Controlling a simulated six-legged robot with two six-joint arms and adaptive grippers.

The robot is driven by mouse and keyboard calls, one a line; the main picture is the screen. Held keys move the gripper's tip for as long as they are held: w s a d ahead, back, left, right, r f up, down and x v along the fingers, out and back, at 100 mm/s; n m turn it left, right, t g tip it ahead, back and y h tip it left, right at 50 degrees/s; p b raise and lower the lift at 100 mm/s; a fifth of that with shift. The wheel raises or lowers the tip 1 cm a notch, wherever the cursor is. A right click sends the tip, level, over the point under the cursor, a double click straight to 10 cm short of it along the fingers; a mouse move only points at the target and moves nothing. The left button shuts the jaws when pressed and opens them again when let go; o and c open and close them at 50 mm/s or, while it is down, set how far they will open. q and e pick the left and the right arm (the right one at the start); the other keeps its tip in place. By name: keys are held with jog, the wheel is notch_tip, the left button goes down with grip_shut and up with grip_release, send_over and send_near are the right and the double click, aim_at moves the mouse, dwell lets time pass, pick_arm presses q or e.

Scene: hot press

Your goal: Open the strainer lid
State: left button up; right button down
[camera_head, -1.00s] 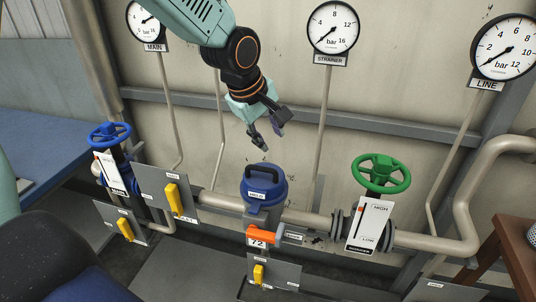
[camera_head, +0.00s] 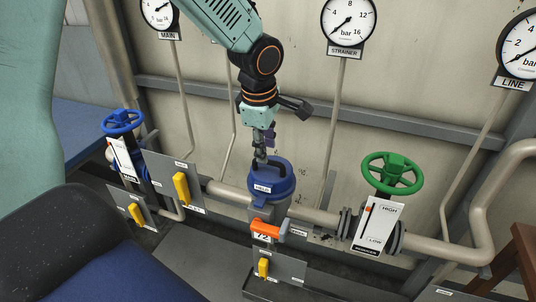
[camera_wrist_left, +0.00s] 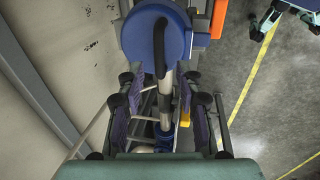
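The blue strainer lid (camera_head: 284,186) is a round cap with a dark loop handle (camera_head: 280,164) on top. It sits closed on the strainer body in the pipe run. In the left wrist view the lid (camera_wrist_left: 135,35) is at the top centre, with the handle (camera_wrist_left: 158,45) running along the picture's height. My left gripper (camera_head: 260,161) hangs just over the lid, by the handle's left end. In the wrist view its fingers (camera_wrist_left: 159,85) are spread apart, with the handle's near end roughly between the tips. Contact cannot be told.
An orange lever (camera_head: 267,228) with a tag sits below the lid. A green handwheel (camera_head: 392,173) is to the right, and a blue handwheel (camera_head: 122,122) to the left. Yellow handles (camera_head: 181,190) sit on grey plates. Gauges (camera_head: 348,24) hang on the wall behind.

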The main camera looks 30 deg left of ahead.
aim_at(265, 172)
pick_arm(q)
jog(key=f, duration=0.2)
jog(key=shift+w+a+f, duration=0.25)
jog(key=shift+w+f, duration=0.05)
jog(key=shift+w, duration=0.05)
jog(key=shift+s+a+f, duration=0.15)
jog(key=shift+s+f, duration=0.05)
jog(key=shift+f, duration=0.1)
jog(key=shift+d, duration=0.2)
jog(key=shift+w+d, duration=0.1)
jog(key=shift+w, duration=0.15)
jog(key=shift+c, duration=0.6)
jog(key=shift+a+f, duration=0.1)
jog(key=shift+a, duration=0.1)
jog(key=c, duration=0.3)
jog(key=shift+s, duration=0.15)
grip_shut()
